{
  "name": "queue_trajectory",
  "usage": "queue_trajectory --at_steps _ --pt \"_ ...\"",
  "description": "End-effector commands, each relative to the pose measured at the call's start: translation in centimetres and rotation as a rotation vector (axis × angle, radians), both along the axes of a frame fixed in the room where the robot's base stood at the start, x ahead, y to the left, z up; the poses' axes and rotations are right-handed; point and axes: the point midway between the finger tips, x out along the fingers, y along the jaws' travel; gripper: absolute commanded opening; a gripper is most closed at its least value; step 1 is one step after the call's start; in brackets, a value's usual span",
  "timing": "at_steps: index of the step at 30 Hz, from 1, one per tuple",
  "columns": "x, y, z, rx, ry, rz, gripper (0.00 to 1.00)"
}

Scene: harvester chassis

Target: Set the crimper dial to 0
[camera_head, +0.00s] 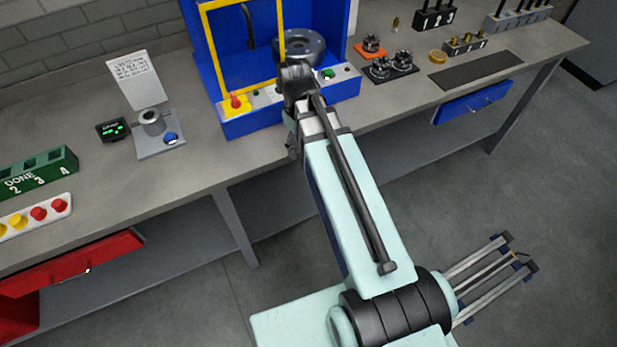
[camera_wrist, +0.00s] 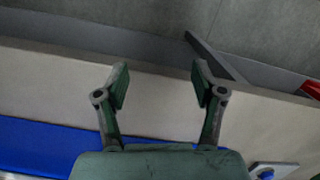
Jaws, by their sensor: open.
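The crimper is the blue machine (camera_head: 243,127) with a yellow guard frame on the bench in the head view. Its sloped front panel (camera_head: 266,97) carries a red-and-yellow stop button (camera_head: 236,102) on the left and a green button (camera_head: 327,74) on the right. My arm and wrist cover the panel's middle, so I cannot make out the dial or its setting. My gripper (camera_wrist: 161,84) is open and empty in the wrist view, its fingers apart over the grey bench top. The crimper's blue edge (camera_wrist: 40,142) shows at lower left there.
Left of the crimper stand a grey fixture (camera_head: 160,144) with a blue knob and a small green-lit display (camera_head: 112,130). A note card (camera_head: 135,80) stands behind them. Right of the crimper are small parts trays (camera_head: 390,68). The bench front strip before the crimper is clear.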

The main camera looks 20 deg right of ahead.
Motion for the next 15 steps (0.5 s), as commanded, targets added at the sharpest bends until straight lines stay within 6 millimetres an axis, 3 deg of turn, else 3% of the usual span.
queue_trajectory --at_steps 15 --pt "-4.7 0.0 -7.2 0.022 0.131 0.045 0.69"
